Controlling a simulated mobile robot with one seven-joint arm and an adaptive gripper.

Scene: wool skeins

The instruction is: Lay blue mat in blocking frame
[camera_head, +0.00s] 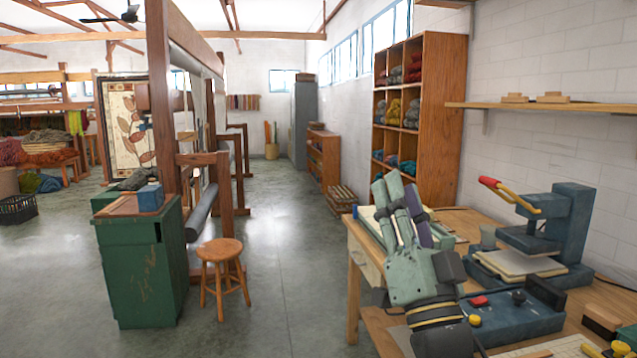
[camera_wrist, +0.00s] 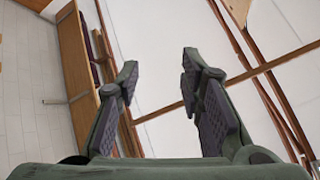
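My gripper (camera_head: 397,190) is raised over the near right workbench, with its fingers pointing up. In the wrist view my gripper (camera_wrist: 158,85) is open, with nothing between its fingers and only the ceiling behind. A shallow green-edged tray (camera_head: 368,224) with a pale inside lies on the bench behind my gripper, which hides much of it. I cannot tell whether it is the blocking frame. No blue mat can be made out for certain; a small blue item (camera_head: 354,211) shows at the tray's left edge.
A blue press (camera_head: 570,230) with a red-tipped yellow lever stands right of my gripper on the wooden bench (camera_head: 358,262). A blue-grey control box (camera_head: 530,308) lies in front of it. A green cabinet (camera_head: 140,265) and stool (camera_head: 220,250) stand left, across open floor.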

